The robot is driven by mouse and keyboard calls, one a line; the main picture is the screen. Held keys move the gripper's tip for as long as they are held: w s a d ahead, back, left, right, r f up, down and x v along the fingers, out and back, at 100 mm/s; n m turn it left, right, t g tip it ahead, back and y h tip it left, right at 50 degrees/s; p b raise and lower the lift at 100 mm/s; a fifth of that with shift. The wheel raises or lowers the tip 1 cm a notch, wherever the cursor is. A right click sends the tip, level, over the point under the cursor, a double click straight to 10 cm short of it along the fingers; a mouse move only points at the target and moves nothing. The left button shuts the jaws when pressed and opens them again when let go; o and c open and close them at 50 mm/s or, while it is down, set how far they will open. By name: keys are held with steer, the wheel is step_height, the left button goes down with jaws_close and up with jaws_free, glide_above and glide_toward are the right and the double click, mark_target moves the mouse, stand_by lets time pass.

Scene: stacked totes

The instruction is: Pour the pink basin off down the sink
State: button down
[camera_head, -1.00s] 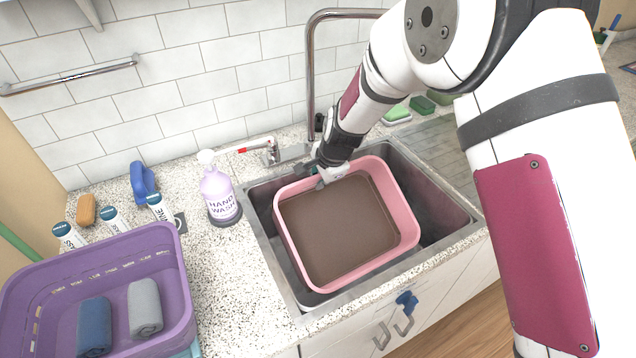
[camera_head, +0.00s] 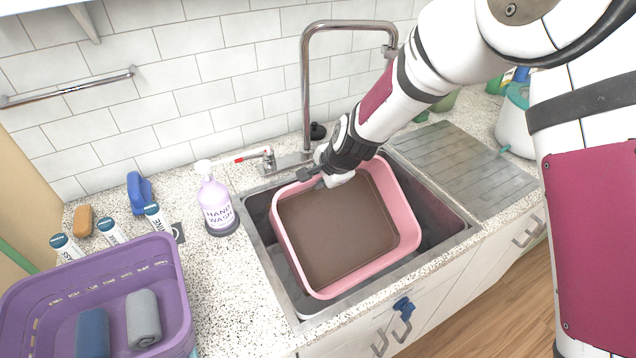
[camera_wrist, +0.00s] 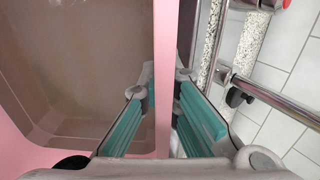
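The pink basin (camera_head: 411,230) sits in the sink (camera_head: 460,226). Brown, murky liquid (camera_head: 330,230) covers its floor in the head view. My gripper (camera_head: 318,180) is at the basin's back rim, towards the tap. In the wrist view, the teal finger pads of my gripper (camera_wrist: 166,85) lie on either side of the pink rim (camera_wrist: 164,40), one inside and one outside, with the tips against it. The gripper looks shut on the rim. The basin looks about level. Its underside is hidden.
A tall curved tap (camera_head: 306,90) stands behind the sink. A hand-wash bottle (camera_head: 216,205) is left of it, and a purple crate (camera_head: 165,285) with rolled cloths stands at lower left. A ridged draining board (camera_head: 470,160) lies clear at right.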

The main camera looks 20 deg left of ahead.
steer(key=shift+s+d+r+y, duration=0.1)
steer(key=shift+d+r+y, duration=0.05)
steer(key=shift+r, duration=0.45)
steer(key=shift+d+r+y, duration=0.1)
steer(key=shift+r+y, duration=0.05)
steer(key=shift+r, duration=0.45)
steer(key=s+d+r+t+y+p, duration=0.3)
steer(key=s+d+r+t+y, duration=0.3)
steer(key=d+r, duration=0.4)
steer(key=shift+s+r+y, duration=0.5)
steer(key=shift+s+r, duration=0.6)
steer(key=shift+r, duration=0.05)
stand_by(1.1)
stand_by(3.5)
